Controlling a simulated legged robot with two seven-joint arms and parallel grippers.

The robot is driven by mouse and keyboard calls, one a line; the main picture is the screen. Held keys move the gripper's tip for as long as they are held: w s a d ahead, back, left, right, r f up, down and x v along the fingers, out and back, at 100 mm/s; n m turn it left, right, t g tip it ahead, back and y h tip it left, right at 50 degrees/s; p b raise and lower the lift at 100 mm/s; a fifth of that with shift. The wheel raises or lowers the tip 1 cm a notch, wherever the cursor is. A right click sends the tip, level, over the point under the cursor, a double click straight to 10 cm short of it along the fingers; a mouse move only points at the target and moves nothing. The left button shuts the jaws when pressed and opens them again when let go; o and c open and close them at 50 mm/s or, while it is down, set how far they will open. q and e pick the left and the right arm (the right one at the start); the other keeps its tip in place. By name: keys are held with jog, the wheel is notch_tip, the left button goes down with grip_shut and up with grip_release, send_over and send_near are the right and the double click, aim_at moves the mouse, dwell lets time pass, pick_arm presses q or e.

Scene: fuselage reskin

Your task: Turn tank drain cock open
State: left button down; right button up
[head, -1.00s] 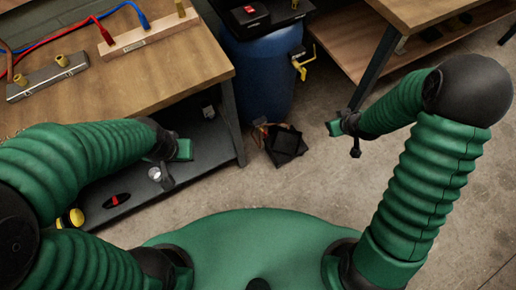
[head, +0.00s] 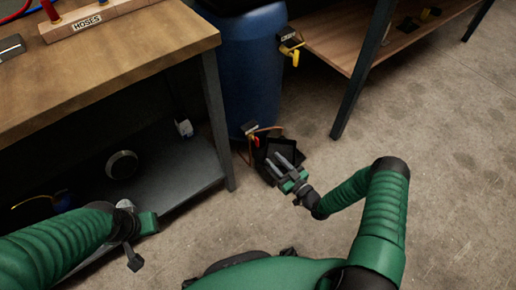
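A blue drum (head: 245,75) stands between the two benches. A small cock with a red handle (head: 257,142) and a tag sits low at its base; the tag's words are too small to read. A yellow-handled valve (head: 291,54) with a tag is higher on the drum's right side. I cannot tell for certain which one is the tank drain cock. My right gripper (head: 276,159) is open, its two grey fingers apart and empty, over the black tray just below and right of the red handle. My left gripper (head: 136,238) is low at left; its fingers are unclear.
A wooden bench (head: 100,70) with a hose rack (head: 95,18) is at left, its metal leg (head: 217,125) close to the drum. A black tray (head: 287,149) lies on the floor at the drum's base. Another bench's shelf (head: 330,45) is at upper right. Floor at right is clear.

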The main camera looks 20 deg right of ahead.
aim_at(258, 143)
jog(key=b+x, duration=0.1)
jog(key=x, duration=0.2)
jog(key=b+x, duration=0.1)
jog(key=x, duration=0.2)
jog(key=b+x, duration=0.1)
jog(key=x, duration=0.2)
jog(key=shift+w+f+b, duration=0.15)
jog(key=shift+f+b, duration=0.15)
jog(key=shift+b, duration=0.05)
jog(key=shift+w+a+r, duration=0.15)
jog(key=shift+w, duration=0.25)
grip_shut()
